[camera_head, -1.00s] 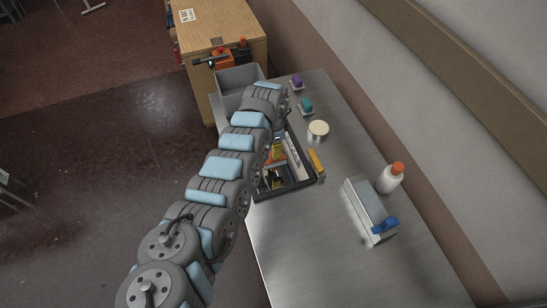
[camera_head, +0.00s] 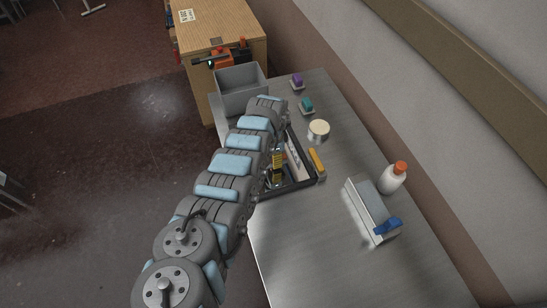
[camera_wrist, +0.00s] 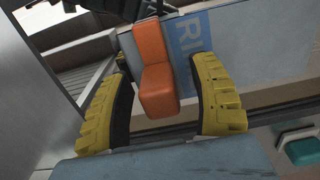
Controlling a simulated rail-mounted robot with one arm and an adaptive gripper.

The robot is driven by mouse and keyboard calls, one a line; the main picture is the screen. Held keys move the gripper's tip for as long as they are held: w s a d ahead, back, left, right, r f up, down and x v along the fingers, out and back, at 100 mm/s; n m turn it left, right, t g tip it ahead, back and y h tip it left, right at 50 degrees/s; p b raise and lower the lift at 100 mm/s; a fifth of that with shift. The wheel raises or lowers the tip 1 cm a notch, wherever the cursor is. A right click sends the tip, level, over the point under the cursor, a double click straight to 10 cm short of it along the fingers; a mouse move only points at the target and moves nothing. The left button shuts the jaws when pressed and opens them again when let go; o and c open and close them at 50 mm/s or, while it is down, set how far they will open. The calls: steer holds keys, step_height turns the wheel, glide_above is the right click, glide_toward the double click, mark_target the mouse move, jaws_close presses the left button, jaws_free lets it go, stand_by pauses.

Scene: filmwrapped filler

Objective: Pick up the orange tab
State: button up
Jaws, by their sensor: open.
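The orange tab (camera_wrist: 158,85) is a bright orange block with a bend, upright in the middle of the wrist view, beside a blue label with white letters. My gripper (camera_wrist: 165,62) is open, with its ridged yellow fingers on either side of the tab. Gaps show between the tab and both fingers, wider on the right. In the head view my arm covers most of the black tray (camera_head: 297,187), and I cannot make out the tab there.
A grey bin (camera_head: 240,88) stands beyond the tray. A purple block (camera_head: 297,80), a teal block (camera_head: 306,105), a round tin (camera_head: 318,130) and a yellow bar (camera_head: 316,162) lie to the right. A white bottle (camera_head: 392,178) and a metal box (camera_head: 367,208) stand nearer. The front of the table is clear.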

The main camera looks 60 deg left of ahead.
jaws_close()
stand_by(0.3)
